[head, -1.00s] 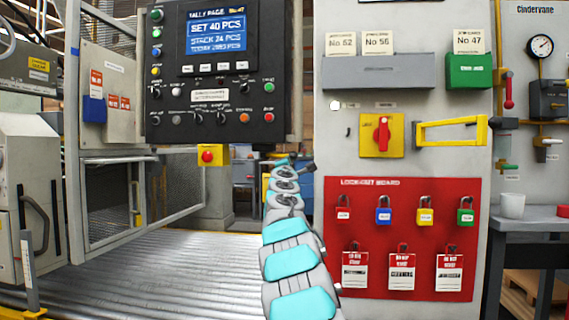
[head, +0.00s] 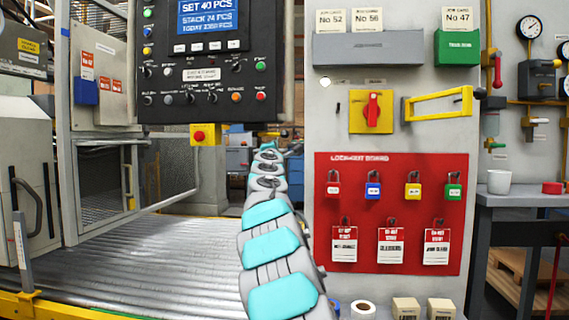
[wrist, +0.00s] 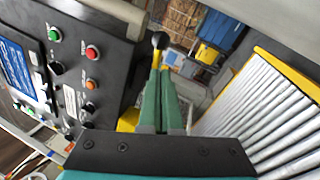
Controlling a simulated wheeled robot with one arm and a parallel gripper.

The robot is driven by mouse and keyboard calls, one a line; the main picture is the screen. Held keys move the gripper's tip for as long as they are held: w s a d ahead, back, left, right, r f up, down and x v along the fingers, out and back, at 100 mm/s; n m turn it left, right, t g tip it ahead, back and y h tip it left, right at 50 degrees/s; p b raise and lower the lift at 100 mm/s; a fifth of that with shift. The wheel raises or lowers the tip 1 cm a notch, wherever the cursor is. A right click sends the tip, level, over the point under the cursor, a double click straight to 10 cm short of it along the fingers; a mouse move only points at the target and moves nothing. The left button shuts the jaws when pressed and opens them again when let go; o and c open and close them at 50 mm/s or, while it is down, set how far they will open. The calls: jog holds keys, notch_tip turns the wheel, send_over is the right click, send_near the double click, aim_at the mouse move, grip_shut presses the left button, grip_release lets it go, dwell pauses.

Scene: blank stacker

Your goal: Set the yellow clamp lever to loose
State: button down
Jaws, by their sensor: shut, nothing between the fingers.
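A yellow lever (wrist: 155,60) with a black ball knob shows in the wrist view, just beyond my fingertips. It looks like the clamp lever; its lower part is hidden behind my fingers, and I cannot tell whether they touch it. My gripper (wrist: 160,78) has two green fingers lying close together, shut and empty. In the head view my arm reaches away past the control panel, and I cannot make out the lever or the fingertips there.
The control panel (head: 210,110) stands left of my arm, with a yellow box and red button (head: 200,135) below it. A roller conveyor (head: 130,260) runs at the lower left. A red lockout board (head: 390,215) is on the grey wall at right.

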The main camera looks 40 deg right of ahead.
jog(key=s+a+f, duration=0.2)
jog(key=s+a, duration=0.1)
jog(key=s, duration=0.4)
jog(key=shift+s+a, duration=0.25)
dwell(0.6)
jog(key=shift+f, duration=0.15)
dwell(0.5)
jog(key=shift+s, duration=0.1)
